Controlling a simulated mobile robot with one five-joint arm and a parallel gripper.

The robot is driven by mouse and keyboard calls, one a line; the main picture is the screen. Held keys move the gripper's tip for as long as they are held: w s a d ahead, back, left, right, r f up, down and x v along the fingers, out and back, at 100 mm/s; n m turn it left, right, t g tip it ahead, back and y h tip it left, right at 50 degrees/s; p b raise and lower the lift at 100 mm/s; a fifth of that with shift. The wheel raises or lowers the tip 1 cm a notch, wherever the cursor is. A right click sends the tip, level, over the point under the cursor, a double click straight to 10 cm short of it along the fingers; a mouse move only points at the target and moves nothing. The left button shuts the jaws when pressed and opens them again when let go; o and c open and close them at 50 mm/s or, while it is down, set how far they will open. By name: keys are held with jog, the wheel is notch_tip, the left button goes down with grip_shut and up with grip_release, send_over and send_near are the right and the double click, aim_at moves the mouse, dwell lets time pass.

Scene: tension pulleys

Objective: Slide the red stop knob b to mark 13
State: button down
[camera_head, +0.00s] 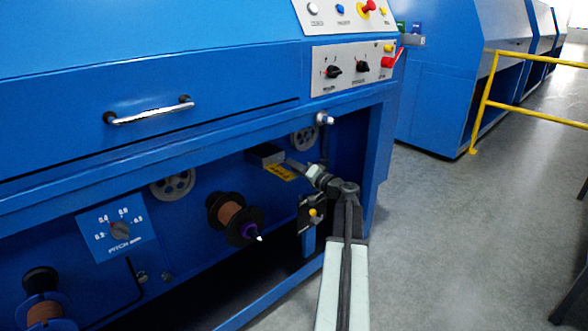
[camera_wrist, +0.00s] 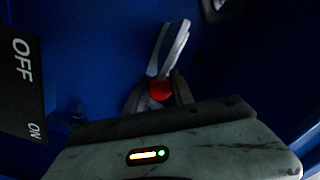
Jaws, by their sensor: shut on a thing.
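The red stop knob (camera_wrist: 160,88) sits between the two dark fingers of my gripper (camera_wrist: 159,96) in the wrist view. The fingers are shut on it from both sides. A pale, narrow forked strip (camera_wrist: 172,48) rises just beyond the knob. I cannot read any marks or numbers on it, so the knob's mark cannot be told. In the head view my gripper (camera_head: 311,172) reaches into the blue machine's open lower bay, beside a dark box with a yellow label (camera_head: 281,172). The knob cannot be made out in that view.
A black OFF/ON panel (camera_wrist: 22,85) stands left of my gripper in the wrist view. In the head view, a brown spool (camera_head: 231,214), a pale pulley (camera_head: 173,185) and a pitch dial (camera_head: 121,230) lie left of my arm. Grey floor (camera_head: 450,240) is open to the right.

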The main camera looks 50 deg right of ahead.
jog(key=shift+s, duration=0.1)
dwell(0.6)
jog(key=shift+s+a, duration=0.1)
jog(key=shift+s, duration=1.1)
jog(key=c, duration=1.1)
grip_release()
jog(key=s, duration=0.7)
jog(key=shift+s+a, duration=0.25)
jog(key=shift+s, duration=0.15)
